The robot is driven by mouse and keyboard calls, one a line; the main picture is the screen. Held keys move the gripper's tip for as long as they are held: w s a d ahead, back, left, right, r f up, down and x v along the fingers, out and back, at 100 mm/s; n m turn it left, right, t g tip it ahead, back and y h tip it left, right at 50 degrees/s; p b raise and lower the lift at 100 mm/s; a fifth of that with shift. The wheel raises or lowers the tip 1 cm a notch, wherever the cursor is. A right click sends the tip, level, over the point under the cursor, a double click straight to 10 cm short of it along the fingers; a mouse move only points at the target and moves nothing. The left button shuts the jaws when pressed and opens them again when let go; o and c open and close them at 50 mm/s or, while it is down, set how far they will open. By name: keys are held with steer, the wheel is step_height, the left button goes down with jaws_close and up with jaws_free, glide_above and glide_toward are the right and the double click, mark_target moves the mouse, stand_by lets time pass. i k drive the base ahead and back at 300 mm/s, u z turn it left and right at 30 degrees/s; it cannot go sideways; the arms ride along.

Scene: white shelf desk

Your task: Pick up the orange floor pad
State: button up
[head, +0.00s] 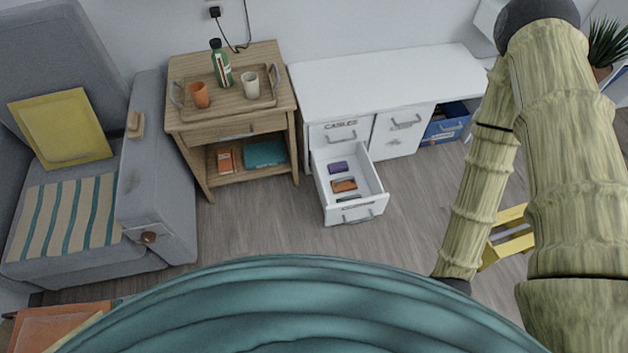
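A flat orange piece (62,328) lies low at the bottom left corner, in front of the grey armchair. It is cut off by the picture edge and partly covered by my teal body, so I cannot tell for certain that it is the floor pad. My bamboo-patterned arm fills the right side of the view, far from this orange piece. My gripper is not in view.
A grey armchair (160,190) with a yellow cushion (62,128) stands left. A wooden side table (190,60) bears a tray, bottle and cups. The white desk (390,82) has an open drawer (357,211) jutting out. Bare floor (265,225) lies between.

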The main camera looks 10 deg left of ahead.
mark_target(347, 183)
steer(key=k, duration=0.6)
steer(key=u, duration=0.6)
steer(key=i, duration=1.6)
steer(key=z, duration=0.45)
